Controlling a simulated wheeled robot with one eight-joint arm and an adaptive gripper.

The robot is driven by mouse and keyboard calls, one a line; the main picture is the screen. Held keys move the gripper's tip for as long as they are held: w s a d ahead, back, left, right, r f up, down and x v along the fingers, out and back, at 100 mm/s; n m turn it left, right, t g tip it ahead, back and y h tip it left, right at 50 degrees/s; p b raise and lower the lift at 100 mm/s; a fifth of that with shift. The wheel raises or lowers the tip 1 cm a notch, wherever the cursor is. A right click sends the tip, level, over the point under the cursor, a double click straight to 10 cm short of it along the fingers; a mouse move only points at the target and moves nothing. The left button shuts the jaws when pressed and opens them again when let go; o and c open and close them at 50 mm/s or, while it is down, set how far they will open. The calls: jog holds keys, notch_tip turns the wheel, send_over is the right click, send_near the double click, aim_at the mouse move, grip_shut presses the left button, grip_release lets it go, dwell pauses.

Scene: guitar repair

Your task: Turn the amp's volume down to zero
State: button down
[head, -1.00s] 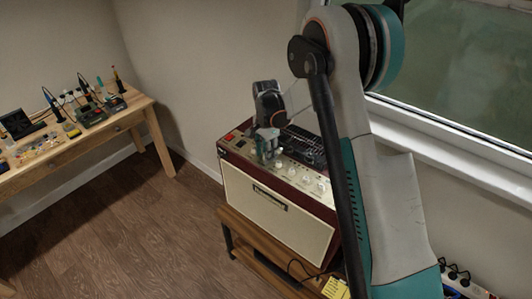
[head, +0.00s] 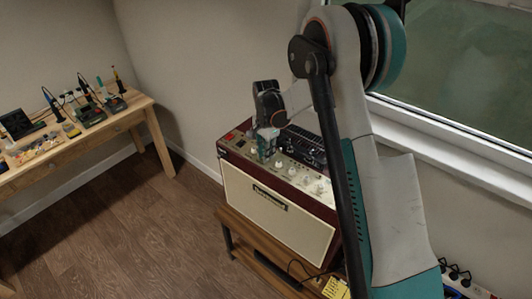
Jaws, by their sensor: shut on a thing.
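The amp (head: 275,212) is a dark red cabinet with a cream front grille. It stands on a wooden stand. Its control panel (head: 292,176) runs along the top front edge, with several pale knobs and a red switch (head: 229,136) at the left end. My gripper (head: 264,158) points down at the left part of the panel, right of the red switch. It appears shut on a knob there, which the fingers hide. The knob's pointer and markings are too small to read.
My arm covers the amp's right side. A wooden workbench (head: 85,130) with tools stands at the far left. A yellow note (head: 335,288) and a cable are by the stand's lower right. A window sill (head: 450,145) is at the right. The floor (head: 130,240) between bench and amp is clear.

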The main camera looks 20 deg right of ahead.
jog(key=n+b, duration=0.2)
jog(key=n, duration=0.2)
jog(key=shift+f, duration=0.1)
jog(key=n+b, duration=0.1)
jog(key=n, duration=0.3)
jog(key=shift+w, duration=0.1)
jog(key=n+b, duration=0.1)
jog(key=n, duration=0.4)
jog(key=shift+b, duration=0.3)
jog(key=shift+n+b, duration=0.3)
jog(key=shift+n, duration=1.6)
jog(key=c, duration=1.5)
grip_release()
